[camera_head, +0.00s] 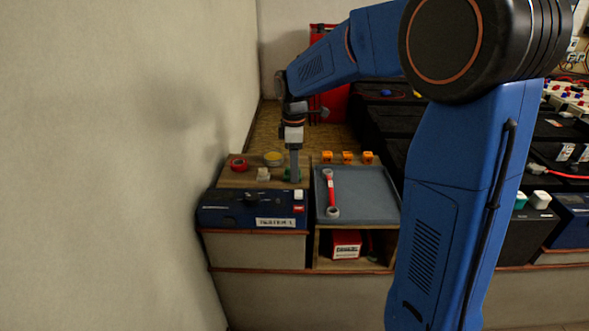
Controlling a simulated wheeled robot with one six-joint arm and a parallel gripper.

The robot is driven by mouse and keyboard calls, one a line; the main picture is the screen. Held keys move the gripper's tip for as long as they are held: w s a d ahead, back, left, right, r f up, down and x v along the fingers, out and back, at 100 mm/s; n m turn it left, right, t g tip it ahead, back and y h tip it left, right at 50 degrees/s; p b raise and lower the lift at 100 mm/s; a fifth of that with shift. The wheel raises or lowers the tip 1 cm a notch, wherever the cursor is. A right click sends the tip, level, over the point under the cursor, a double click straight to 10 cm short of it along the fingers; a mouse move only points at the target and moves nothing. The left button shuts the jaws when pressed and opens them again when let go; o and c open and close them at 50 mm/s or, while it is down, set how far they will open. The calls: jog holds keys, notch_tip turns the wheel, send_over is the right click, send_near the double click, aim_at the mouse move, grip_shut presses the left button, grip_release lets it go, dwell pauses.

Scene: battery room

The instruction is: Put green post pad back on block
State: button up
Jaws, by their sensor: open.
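My gripper (294,177) points straight down over the wooden top at the left, with its jaws open. A small green piece (287,177), which looks like the green post pad, shows right at the fingertips. The fingers hide most of it, and I cannot tell whether it lies between them or behind them. A small cream block (263,174) stands on the wooden top just left of the gripper, apart from it. It may be the task's block, but I cannot tell for sure.
A red ring (238,165) and a yellow ring (273,158) lie near the cream block. A blue tester (252,209) is in front. A grey tray (358,204) with a red-handled wrench (329,187) is to the right, several orange pieces (347,157) behind it. The wall is close at left.

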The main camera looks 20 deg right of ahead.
notch_tip(320, 180, up, 11)
jog(key=s+d+m+t, duration=0.15)
jog(key=s+m, duration=0.25)
jog(key=s, duration=0.5)
jog(key=s+d+m+t, duration=0.1)
jog(key=s+d+m, duration=0.2)
jog(key=s, duration=0.7)
jog(key=s+d+f+m+t, duration=0.1)
jog(key=s+f+m, duration=0.2)
jog(key=s, duration=0.4)
jog(key=s+d+f+m+t, duration=0.1)
jog(key=s+f+m, duration=0.3)
jog(key=s, duration=0.3)
jog(key=shift+s+f, duration=0.15)
jog(key=shift+f, duration=0.2)
